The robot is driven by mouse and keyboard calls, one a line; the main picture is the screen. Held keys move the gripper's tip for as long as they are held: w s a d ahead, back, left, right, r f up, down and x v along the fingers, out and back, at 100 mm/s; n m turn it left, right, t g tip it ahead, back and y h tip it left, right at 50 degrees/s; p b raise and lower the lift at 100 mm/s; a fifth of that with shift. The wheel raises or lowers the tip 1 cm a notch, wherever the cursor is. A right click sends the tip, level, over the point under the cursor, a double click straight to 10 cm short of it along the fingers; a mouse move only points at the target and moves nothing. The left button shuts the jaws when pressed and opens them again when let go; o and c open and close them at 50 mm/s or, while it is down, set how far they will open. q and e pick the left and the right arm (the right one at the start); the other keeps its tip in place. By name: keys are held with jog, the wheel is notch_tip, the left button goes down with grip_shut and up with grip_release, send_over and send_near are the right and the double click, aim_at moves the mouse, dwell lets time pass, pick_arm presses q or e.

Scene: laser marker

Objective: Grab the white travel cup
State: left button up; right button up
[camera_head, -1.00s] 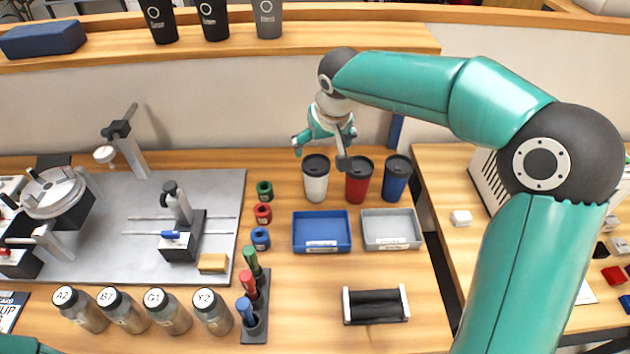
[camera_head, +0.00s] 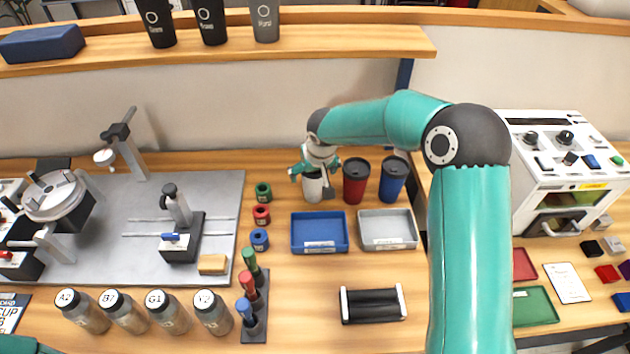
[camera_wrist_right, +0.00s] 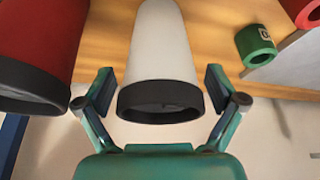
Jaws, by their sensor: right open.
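The white travel cup (camera_head: 313,188) with a dark lid stands at the back of the wooden table, left of a red cup (camera_head: 355,182) and a blue cup (camera_head: 392,180). My right gripper (camera_head: 312,183) is at the white cup and hides its upper part in the head view. In the right wrist view the white cup (camera_wrist_right: 160,50) lies between the two open fingers of my right gripper (camera_wrist_right: 160,100), with a gap on each side of its dark lid. The red cup (camera_wrist_right: 40,50) is close beside the finger on the picture's left. My left gripper is not in view.
A blue tray (camera_head: 320,247) and a grey tray (camera_head: 388,243) sit in front of the cups. Green, red and blue rings (camera_head: 262,214) lie to the left. A shelf (camera_head: 340,42) with dark cups runs above. Bare table lies left of the black roller stand (camera_head: 373,305).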

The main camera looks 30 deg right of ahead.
jog(key=shift+w+f, duration=0.1)
jog(key=shift+f, duration=0.1)
jog(key=c, duration=0.7)
jog(key=shift+c, duration=0.2)
jog(key=shift+r, duration=0.15)
